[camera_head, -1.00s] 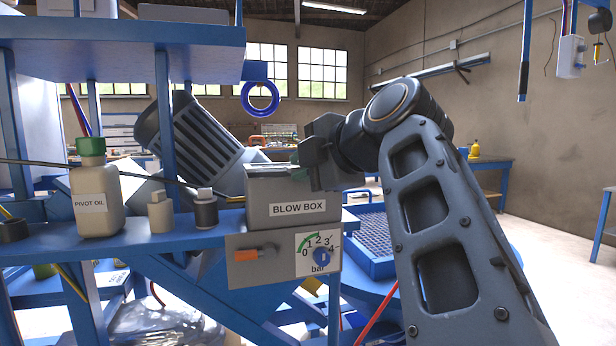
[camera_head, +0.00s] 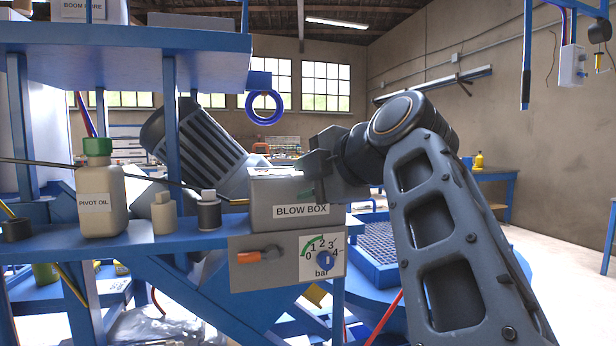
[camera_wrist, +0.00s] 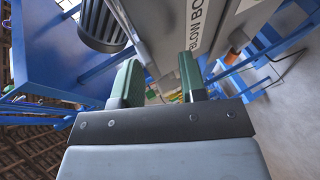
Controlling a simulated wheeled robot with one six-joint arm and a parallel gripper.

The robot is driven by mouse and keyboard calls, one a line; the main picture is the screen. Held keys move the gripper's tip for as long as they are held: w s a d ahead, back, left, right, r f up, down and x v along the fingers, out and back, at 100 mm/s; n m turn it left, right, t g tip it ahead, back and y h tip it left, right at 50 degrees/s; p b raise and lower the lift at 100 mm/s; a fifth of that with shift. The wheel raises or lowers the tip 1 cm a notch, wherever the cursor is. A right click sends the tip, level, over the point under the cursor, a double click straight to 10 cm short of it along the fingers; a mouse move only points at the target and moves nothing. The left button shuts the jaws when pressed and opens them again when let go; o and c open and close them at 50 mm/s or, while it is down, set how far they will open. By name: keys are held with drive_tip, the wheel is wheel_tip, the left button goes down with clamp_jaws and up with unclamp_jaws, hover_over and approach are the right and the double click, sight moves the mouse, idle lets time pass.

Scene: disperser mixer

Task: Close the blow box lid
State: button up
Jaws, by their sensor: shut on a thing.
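The grey blow box (camera_head: 297,213), with its BLOW BOX label, stands on the blue shelf in the head view. Its lid (camera_head: 275,172) shows as a grey top that looks nearly level, but I cannot tell whether a gap remains. My gripper (camera_head: 307,192) is at the right end of the box, close against its upper front. In the wrist view my gripper's green fingers (camera_wrist: 160,78) are a little apart, beside the labelled face of the box (camera_wrist: 196,28). They are shut on what appears to be the lid's edge; the contact itself is mostly hidden.
A PIVOT OIL bottle (camera_head: 98,195) and two small bottles stand left of the box on the blue shelf (camera_head: 150,243). A panel with an orange handle and a bar gauge (camera_head: 322,255) hangs below the box. A blue ring (camera_head: 264,107) hangs above.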

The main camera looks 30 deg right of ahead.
drive_tip(key=shift+o, duration=0.3)
drive_tip(key=shift+w+d+f, duration=0.1)
drive_tip(key=shift+w+f, duration=0.1)
drive_tip(key=shift+f, duration=0.05)
drive_tip(key=shift+r, duration=0.1)
drive_tip(key=shift+s+d+r, duration=0.1)
drive_tip(key=shift+s, duration=0.15)
drive_tip(key=p+v, duration=0.3)
drive_tip(key=v, duration=1)
drive_tip(key=shift+s, duration=0.15)
drive_tip(key=shift+r, duration=0.1)
